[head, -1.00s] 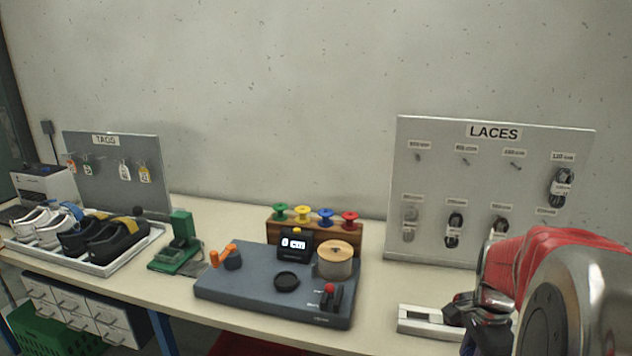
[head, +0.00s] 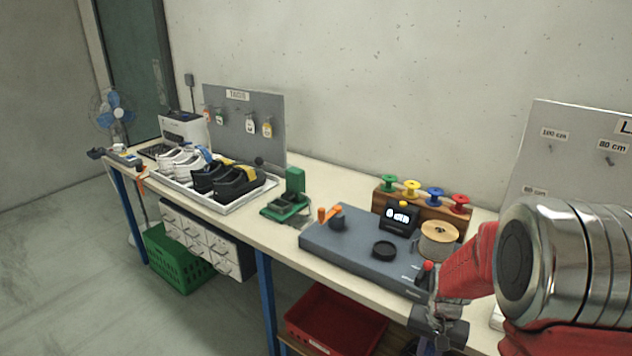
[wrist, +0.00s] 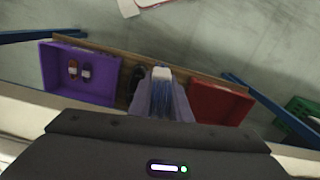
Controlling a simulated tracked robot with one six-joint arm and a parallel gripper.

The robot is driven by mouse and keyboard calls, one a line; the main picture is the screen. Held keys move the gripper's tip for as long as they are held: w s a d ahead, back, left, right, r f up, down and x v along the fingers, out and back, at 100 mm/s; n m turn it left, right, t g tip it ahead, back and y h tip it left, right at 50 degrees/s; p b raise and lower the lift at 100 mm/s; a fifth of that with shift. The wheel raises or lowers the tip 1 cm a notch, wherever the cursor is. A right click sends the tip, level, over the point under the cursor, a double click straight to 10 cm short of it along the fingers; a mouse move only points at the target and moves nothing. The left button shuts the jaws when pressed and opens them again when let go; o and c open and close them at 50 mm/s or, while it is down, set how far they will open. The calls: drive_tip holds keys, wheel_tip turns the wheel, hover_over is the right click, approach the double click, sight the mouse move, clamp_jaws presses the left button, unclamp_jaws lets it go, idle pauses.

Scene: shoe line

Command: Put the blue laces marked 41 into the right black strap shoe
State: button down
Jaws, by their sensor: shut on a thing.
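My gripper (head: 440,322) is at the right of the head view, by the front edge of the bench. In the wrist view it is shut on a bundle of blue laces (wrist: 161,98) with a pale band at one end. Its marking cannot be read. Two black strap shoes stand side by side in the white tray (head: 226,210) in the head view, well to the left of my gripper. The right black strap shoe (head: 238,183) has a yellow part; the left black shoe (head: 207,178) is partly hidden behind it.
White shoes (head: 178,162) share the tray. A green press (head: 290,200) and a grey measuring unit (head: 345,242) with a spool stand between tray and gripper. Colored spools (head: 435,195) are behind. Below are a red bin (head: 335,318) and a purple bin (wrist: 75,90).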

drive_tip(key=w+a+f+n, duration=0.4)
drive_tip(key=a+f, duration=0.1)
drive_tip(key=a, duration=0.1)
drive_tip(key=shift+a+n, duration=0.3)
drive_tip(key=shift+a, duration=0.1)
drive_tip(key=shift+f, duration=0.1)
